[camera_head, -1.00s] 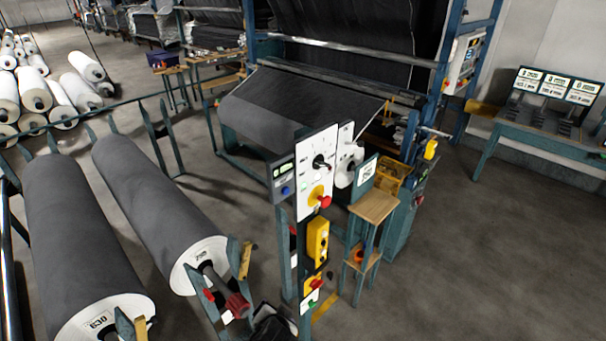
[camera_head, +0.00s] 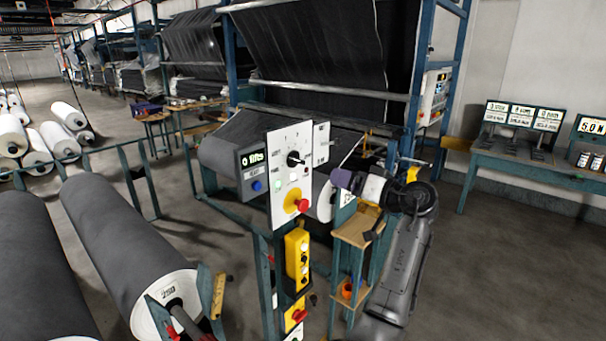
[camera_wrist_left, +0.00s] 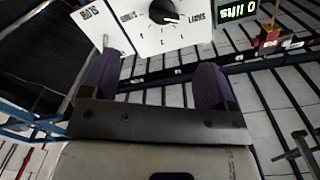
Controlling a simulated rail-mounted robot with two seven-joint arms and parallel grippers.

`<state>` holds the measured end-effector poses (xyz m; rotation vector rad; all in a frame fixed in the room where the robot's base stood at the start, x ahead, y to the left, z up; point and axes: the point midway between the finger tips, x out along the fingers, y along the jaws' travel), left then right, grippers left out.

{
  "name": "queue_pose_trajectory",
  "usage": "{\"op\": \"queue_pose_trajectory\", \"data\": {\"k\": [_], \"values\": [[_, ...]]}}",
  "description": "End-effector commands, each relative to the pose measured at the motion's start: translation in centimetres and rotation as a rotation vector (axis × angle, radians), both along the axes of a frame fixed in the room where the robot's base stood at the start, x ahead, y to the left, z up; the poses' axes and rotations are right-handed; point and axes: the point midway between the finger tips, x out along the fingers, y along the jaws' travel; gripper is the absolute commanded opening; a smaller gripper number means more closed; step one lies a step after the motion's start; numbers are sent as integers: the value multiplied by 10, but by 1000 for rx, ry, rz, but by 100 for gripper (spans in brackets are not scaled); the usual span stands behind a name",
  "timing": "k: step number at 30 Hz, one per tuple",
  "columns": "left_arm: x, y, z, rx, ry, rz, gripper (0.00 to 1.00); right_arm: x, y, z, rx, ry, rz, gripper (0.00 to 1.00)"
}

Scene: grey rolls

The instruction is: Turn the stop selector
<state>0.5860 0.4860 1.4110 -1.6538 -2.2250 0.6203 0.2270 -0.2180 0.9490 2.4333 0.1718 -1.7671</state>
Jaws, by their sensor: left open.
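The stop selector (camera_head: 296,159) is a black rotary knob on the upright white panel (camera_head: 283,138) in the middle of the head view. In the left wrist view the knob (camera_wrist_left: 163,12) is at the top edge, partly cut off, with a white pointer mark and printed labels around it. My left gripper (camera_head: 338,179) is to the right of the panel in the head view, apart from the knob. Its two purple fingers (camera_wrist_left: 155,72) are spread in the wrist view, with nothing between them. My right gripper is in neither view.
A small display reading "0 lifts" (camera_head: 256,157) sits left of the knob. A red mushroom button (camera_head: 302,205) on yellow is below it, then a yellow button box (camera_head: 297,258). A wooden stand (camera_head: 357,229) is close under my gripper. Large grey rolls (camera_head: 124,240) lie at left.

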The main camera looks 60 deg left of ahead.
Motion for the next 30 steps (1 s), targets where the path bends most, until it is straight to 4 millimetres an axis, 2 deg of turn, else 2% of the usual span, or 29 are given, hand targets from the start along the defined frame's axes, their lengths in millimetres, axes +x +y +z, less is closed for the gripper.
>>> {"op": "queue_pose_trajectory", "data": {"k": [4, 8, 21, 30], "values": [[-1, 4, 10, 15, -3, 17, 81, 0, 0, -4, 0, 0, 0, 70], [-5, 17, 13, 18, -4, 20, 81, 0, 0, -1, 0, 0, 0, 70], [-30, 93, 13, 17, -3, 20, 81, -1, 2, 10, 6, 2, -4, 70], [-40, 123, 12, 17, -3, 18, 81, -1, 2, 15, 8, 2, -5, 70]]}}
